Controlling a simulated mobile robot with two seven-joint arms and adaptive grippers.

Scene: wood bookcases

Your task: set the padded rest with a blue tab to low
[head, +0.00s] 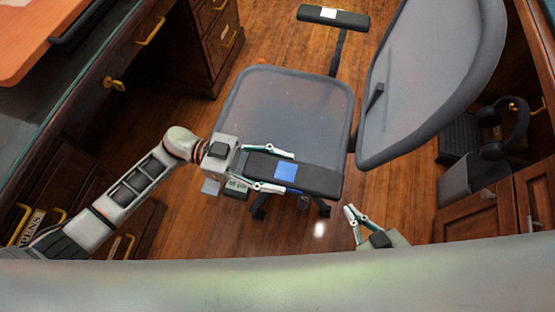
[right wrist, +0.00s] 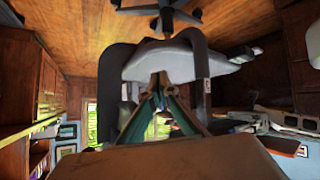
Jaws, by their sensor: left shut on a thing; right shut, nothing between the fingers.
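The padded rest with a blue tab (head: 320,180) is the dark near armrest of a grey office chair. The blue tab (head: 284,172) faces up on its pad. My left gripper (head: 288,172) is shut on this rest, one finger along each long side. The post under the rest is mostly hidden. My right gripper (head: 350,209) is shut and empty, right of the rest and apart from it. Its fingers (right wrist: 160,80) also show in the right wrist view, in front of the pale chair seat (right wrist: 175,60).
The chair's seat (head: 290,108) and tilted backrest (head: 430,75) lie beyond the rest. A second armrest with a white tab (head: 328,13) stands at the far side. Desk drawers (head: 205,45) are at the upper left. Headphones (head: 519,137) and a wooden cabinet (head: 480,218) stand at right.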

